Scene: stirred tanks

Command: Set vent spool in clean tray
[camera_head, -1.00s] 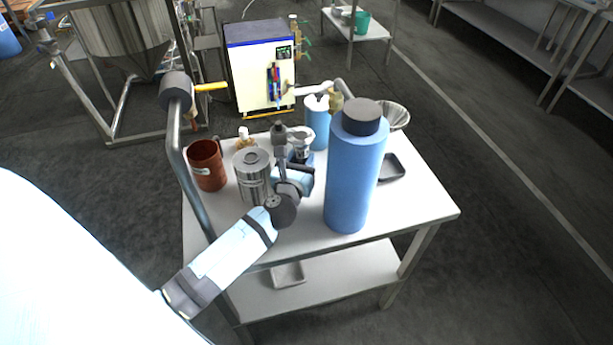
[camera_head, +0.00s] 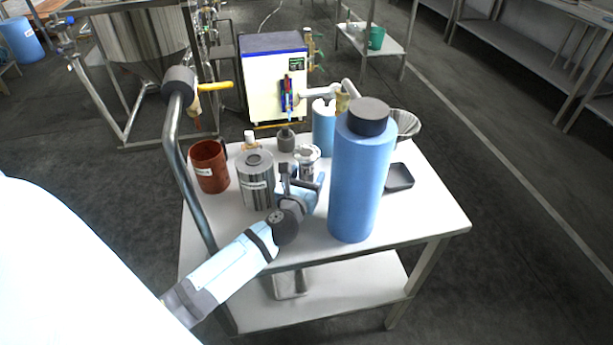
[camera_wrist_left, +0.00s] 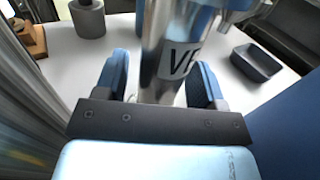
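The vent spool (camera_head: 308,154) is a shiny metal piece standing on the table's white top. In the left wrist view it (camera_wrist_left: 160,60) is upright, with a partly visible label starting "VE". My left gripper (camera_head: 307,190) is close to it, and its two blue fingers (camera_wrist_left: 164,85) stand on either side of the spool with narrow gaps. The gripper looks open around it. The spool's lower part is partly hidden by the gripper. The clean tray seems to be the small dark grey tray (camera_head: 400,176), empty at the right; it also shows in the left wrist view (camera_wrist_left: 257,64). My right gripper is not in view.
A tall blue cylinder (camera_head: 357,190) with a dark cap stands between gripper and tray. A steel canister (camera_head: 256,182), brown cup (camera_head: 210,168) and dark grey weight-like piece (camera_head: 286,140) stand left of the spool. The right front tabletop is clear.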

